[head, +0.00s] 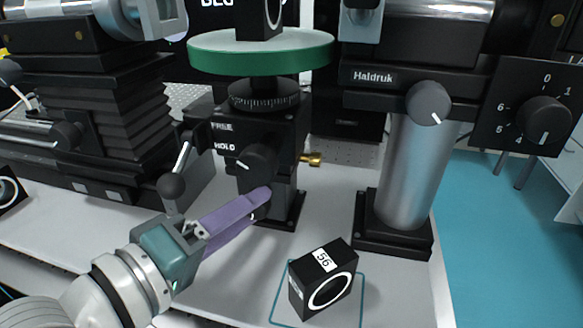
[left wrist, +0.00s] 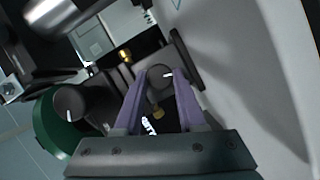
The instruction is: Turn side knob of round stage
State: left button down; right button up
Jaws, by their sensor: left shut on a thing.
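The round stage has a green disc top (head: 262,55) on a black graduated ring and a black body (head: 222,165) marked FREE and HOLD. Its black side knob (head: 257,158) has a white line and sits on the body's front face beside HOLD. My left gripper (head: 262,194) reaches it from the lower left with purple fingers. My right gripper is not in view.
A black block labelled 56 (head: 322,279) stands in front on the white table. A black ball-ended lever (head: 172,186) is close to my left gripper. A brass screw (head: 311,159) sticks out right of the body. The Haldruk post (head: 407,170) stands further right.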

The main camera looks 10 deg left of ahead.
pick_arm(q)
jog(key=shift+f+n+t+h+b, duration=0.15)
jog(key=shift+n+t+h+b, duration=0.2)
jog(key=shift+n+b, duration=0.95)
jog(key=c, duration=0.6)
grip_release()
jog(key=shift+o, duration=0.5)
jog(key=shift+r, duration=0.2)
